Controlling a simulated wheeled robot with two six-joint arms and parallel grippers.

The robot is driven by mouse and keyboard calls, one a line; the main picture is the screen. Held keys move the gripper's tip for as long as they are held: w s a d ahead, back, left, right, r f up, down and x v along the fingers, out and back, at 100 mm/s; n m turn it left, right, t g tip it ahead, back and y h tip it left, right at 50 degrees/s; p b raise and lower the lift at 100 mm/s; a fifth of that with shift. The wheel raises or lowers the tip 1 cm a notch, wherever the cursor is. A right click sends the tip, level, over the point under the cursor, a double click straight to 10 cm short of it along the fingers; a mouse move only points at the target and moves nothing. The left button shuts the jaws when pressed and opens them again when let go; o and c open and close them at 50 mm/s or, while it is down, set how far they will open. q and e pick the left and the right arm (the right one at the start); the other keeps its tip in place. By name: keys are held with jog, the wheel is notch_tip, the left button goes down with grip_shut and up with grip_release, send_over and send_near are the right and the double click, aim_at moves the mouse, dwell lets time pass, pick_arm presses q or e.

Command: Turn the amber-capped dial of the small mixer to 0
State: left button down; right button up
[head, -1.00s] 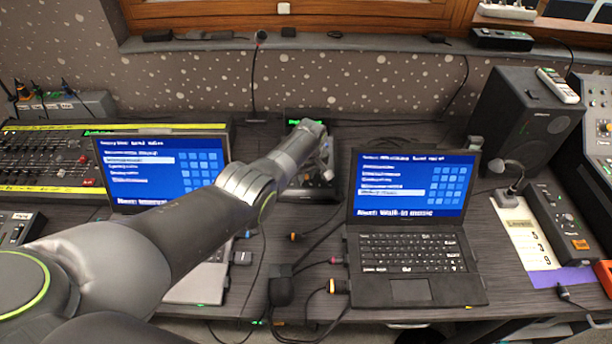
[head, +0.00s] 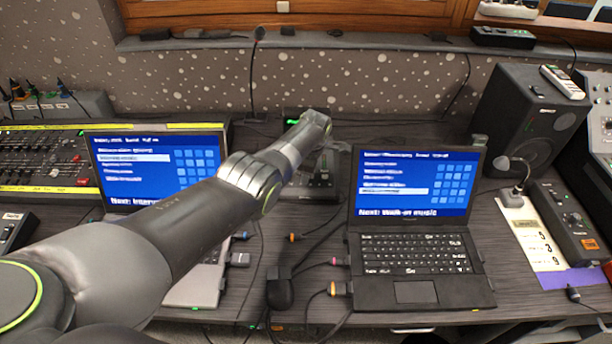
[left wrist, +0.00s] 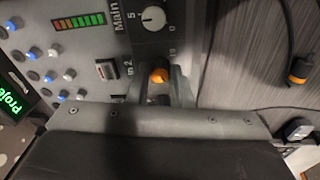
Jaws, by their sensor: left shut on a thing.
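The small mixer (head: 318,190) sits on the desk between the two laptops in the head view, mostly hidden behind my left arm. In the left wrist view its grey panel (left wrist: 75,35) fills the upper left. The amber-capped dial (left wrist: 159,76) shows between the fingers of my left gripper (left wrist: 163,84), which is shut on it. In the head view my left gripper (head: 325,160) is blurred and partly hidden. My right gripper is not in view.
Laptops stand left (head: 155,165) and right (head: 415,225) of the mixer. Cables (head: 300,265) run across the desk in front. A speaker (head: 525,120) stands at the back right. A large fader desk (head: 45,160) lies at the left.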

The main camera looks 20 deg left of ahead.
pick_arm(q)
jog(key=shift+n+b, duration=0.3)
jog(key=shift+n, duration=0.5)
jog(key=c, duration=1.3)
grip_release()
jog(key=shift+d+r+p, duration=0.1)
jog(key=shift+r+p, duration=0.3)
jog(key=shift+r, duration=0.15)
jog(key=r+p, duration=0.1)
jog(key=r, duration=0.2)
jog(key=r+p, duration=0.1)
jog(key=r, duration=0.1)
jog(key=shift+s+d+p, duration=0.2)
jog(key=shift+d+p, duration=0.1)
jog(key=shift+d, duration=0.05)
notch_tip(320, 180, up, 11)
jog(key=d, duration=0.1)
jog(key=shift+s+d, duration=0.25)
jog(key=shift+s, duration=0.15)
